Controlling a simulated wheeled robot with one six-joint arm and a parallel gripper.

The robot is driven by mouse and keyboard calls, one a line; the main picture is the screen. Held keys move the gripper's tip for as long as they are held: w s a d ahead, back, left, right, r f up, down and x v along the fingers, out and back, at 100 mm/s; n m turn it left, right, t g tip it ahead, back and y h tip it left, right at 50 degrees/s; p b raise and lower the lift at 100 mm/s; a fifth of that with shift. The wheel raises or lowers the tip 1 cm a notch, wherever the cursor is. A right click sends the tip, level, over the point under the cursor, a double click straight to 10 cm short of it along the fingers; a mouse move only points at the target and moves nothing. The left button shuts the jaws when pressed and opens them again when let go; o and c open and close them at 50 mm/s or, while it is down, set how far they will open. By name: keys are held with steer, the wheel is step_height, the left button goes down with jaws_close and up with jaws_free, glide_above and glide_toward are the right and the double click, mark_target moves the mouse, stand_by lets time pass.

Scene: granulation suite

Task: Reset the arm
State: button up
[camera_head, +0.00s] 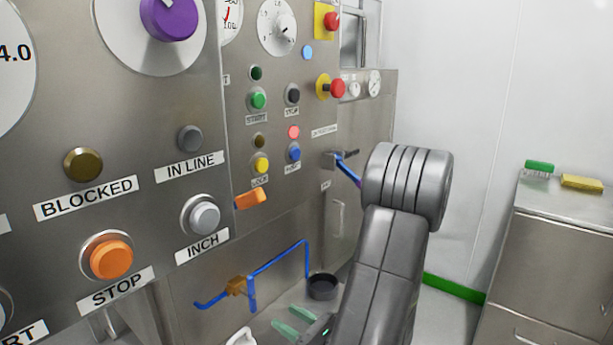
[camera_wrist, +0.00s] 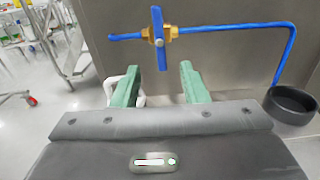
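My gripper (camera_wrist: 160,82) has two green fingers, which stand apart with nothing between them in the wrist view. It also shows at the bottom of the head view (camera_head: 293,330), low in front of the steel panel. My grey arm comes down from the right of the panel. In the wrist view the fingertips are just below a brass valve (camera_wrist: 172,35) on a blue pipe (camera_wrist: 232,28). The valve's blue lever (camera_wrist: 157,55) stands across the pipe, apart from the fingers as far as I can tell. The valve also shows in the head view (camera_head: 236,286).
A black cup (camera_head: 322,287) sits under the pipe's end. A white curved piece (camera_wrist: 131,77) is behind the left finger. The panel carries an orange STOP button (camera_head: 111,260), an orange lever (camera_head: 250,199) and red knobs. A steel cabinet (camera_head: 553,265) stands right; floor shows between.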

mark_target(254, 296)
steer(key=b+x, duration=0.1)
steer(key=x, duration=1.1)
steer(key=shift+a+b, duration=0.15)
steer(key=shift+b, duration=0.15)
steer(key=shift+w+a+f+n+b, duration=0.2)
steer(key=shift+w+n+b, duration=0.1)
steer(key=shift+b, duration=0.15)
steer(key=n+b, duration=0.2)
steer(key=n, duration=0.1)
steer(key=shift+s+d+b, duration=0.1)
steer(key=shift+b, duration=0.25)
steer(key=n+b, duration=0.2)
steer(key=n, duration=0.2)
steer(key=shift+r+n+b, duration=0.1)
steer(key=shift+n+b, duration=0.2)
steer(key=shift+b, duration=0.05)
steer(key=shift+r+n+b, duration=0.15)
steer(key=shift+n+b, duration=0.3)
steer(key=shift+n, duration=0.65)
